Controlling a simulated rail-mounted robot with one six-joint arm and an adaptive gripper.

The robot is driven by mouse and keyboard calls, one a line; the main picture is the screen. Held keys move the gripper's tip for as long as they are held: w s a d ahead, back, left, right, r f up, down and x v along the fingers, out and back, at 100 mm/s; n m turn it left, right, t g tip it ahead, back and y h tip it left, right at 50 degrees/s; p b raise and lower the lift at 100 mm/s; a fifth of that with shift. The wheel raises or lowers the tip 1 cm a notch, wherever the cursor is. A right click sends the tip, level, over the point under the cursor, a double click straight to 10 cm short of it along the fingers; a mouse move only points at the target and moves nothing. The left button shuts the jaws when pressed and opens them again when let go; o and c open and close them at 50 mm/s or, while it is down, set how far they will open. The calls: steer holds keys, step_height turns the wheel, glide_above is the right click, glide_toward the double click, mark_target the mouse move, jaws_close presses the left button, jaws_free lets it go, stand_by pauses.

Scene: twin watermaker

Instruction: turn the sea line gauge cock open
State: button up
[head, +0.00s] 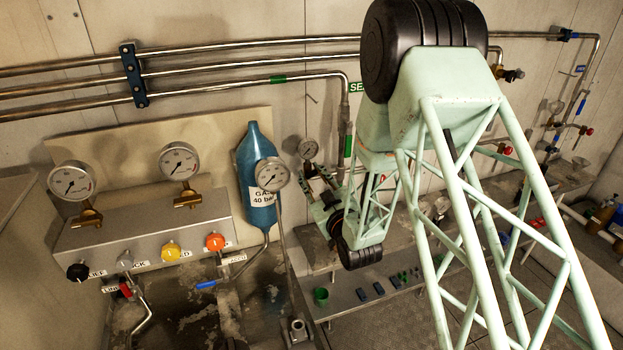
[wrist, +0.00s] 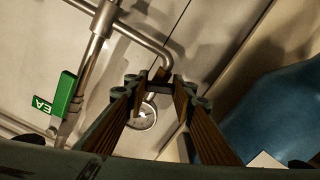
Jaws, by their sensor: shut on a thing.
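In the head view my gripper (head: 319,184) is just below the gauge, partly hidden by my arm.
A green sea label (wrist: 42,104) stands beside the pipe. A blue gas cylinder (head: 256,180) and another gauge on a stalk (head: 271,174) stand left of my gripper. A panel (head: 145,235) with two gauges and coloured knobs is farther left. A low bench (head: 365,290) holds small parts below.

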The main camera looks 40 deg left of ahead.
steer(key=o, duration=0.9)
steer(key=shift+d, duration=0.1)
steer(key=shift+v, duration=5.9)
